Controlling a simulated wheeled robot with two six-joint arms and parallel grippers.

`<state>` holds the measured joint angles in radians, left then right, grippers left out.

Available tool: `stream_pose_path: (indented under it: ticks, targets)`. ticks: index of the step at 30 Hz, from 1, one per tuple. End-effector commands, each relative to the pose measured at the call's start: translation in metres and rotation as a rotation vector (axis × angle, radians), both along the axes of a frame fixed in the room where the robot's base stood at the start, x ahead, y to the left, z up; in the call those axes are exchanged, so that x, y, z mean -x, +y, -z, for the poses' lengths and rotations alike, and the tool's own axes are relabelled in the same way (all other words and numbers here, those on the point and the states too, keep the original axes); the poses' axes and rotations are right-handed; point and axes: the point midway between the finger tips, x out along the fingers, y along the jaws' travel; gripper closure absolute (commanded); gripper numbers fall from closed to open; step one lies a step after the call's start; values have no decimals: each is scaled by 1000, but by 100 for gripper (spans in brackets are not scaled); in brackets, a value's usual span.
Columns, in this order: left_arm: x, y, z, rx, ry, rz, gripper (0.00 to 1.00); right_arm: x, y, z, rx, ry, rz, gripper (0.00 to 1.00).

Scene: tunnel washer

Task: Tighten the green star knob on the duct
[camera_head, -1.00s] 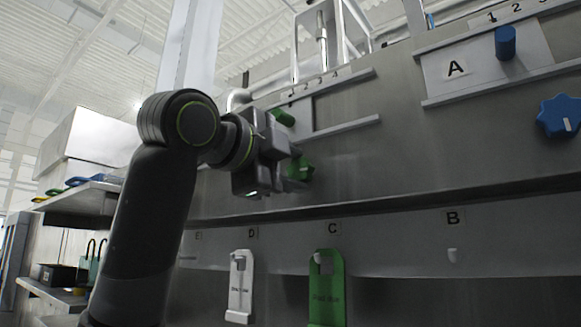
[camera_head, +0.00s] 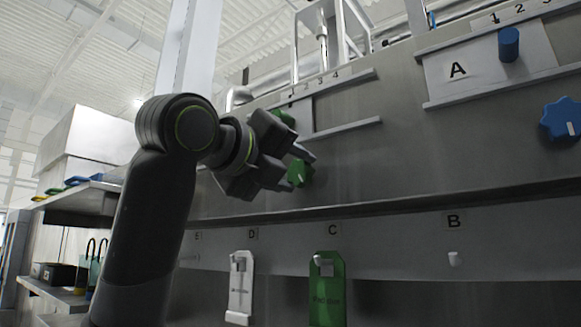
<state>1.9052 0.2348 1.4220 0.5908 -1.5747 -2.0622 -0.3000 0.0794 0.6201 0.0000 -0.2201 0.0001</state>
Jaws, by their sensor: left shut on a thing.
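The green star knob (camera_head: 301,174) sits on the grey metal duct wall, left of the picture's middle. My left gripper (camera_head: 297,164) comes in from the left and is shut on the green knob, its fingers partly covering it. The gripper is rolled at a tilt. My right gripper is not in view.
A green peg (camera_head: 284,117) on a numbered slide is just above my gripper. A blue peg (camera_head: 509,44) and a blue star knob (camera_head: 562,118) are at the right. A white tag (camera_head: 240,290) and a green tag (camera_head: 327,295) hang below. A shelf (camera_head: 75,203) stands at the left.

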Motion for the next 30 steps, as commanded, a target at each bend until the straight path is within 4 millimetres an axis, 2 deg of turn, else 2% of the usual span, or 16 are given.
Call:
stream_pose_path:
  ticks: [15,30]
  targets:
    - [-1,0,2,-341,-242,1,80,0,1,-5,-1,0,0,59]
    - [-1,0,3,-454,-322,1,80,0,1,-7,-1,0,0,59]
